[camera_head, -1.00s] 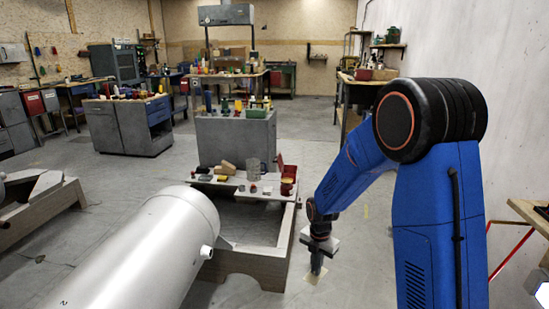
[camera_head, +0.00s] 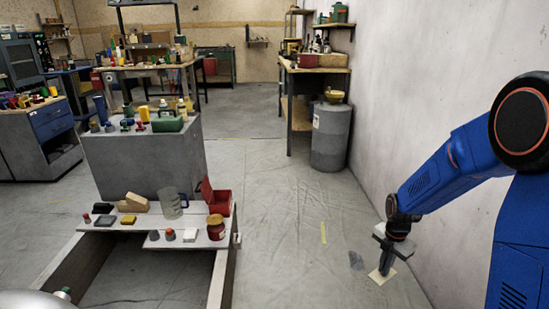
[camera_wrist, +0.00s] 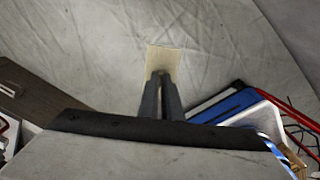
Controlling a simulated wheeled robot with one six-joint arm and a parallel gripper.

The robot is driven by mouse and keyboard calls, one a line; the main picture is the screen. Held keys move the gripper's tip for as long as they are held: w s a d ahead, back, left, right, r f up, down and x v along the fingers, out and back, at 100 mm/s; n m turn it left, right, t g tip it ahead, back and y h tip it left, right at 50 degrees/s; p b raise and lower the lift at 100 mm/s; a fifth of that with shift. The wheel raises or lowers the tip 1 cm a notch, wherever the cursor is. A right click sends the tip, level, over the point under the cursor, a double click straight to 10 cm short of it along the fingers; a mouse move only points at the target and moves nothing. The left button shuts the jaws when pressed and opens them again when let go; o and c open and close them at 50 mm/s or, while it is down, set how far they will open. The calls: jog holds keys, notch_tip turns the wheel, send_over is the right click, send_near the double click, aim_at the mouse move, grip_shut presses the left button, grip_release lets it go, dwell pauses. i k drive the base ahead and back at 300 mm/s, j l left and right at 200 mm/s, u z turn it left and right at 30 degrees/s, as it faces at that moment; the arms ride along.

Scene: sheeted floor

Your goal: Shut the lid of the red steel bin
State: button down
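The red steel bin (camera_head: 222,203) is a small box on the pale board at the end of the low frame, in the head view. Its red lid (camera_head: 207,190) stands up, open, on the box's left side. My gripper (camera_head: 386,270) hangs low over the floor, well to the right of the bin and apart from it. The bin is not in the wrist view.
A red jar (camera_head: 215,227), a grey mesh cylinder (camera_head: 171,203) and several small blocks share the board (camera_head: 190,240) with the bin. A grey drum (camera_head: 330,136) stands by the right wall. Floor between the board and my gripper is clear.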

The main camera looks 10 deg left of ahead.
aim_at(206, 190)
jog(key=i+u, duration=0.2)
jog(key=i, duration=0.3)
jog(key=i+l+u, duration=0.25)
jog(key=i, duration=0.2)
jog(key=i+l+u, duration=0.2)
jog(key=i, duration=0.25)
jog(key=i+l+u, duration=0.15)
jog(key=i+u, duration=0.3)
jog(key=i+l+u, duration=0.3)
jog(key=u, duration=0.15)
jog(key=i+l+u, duration=0.45)
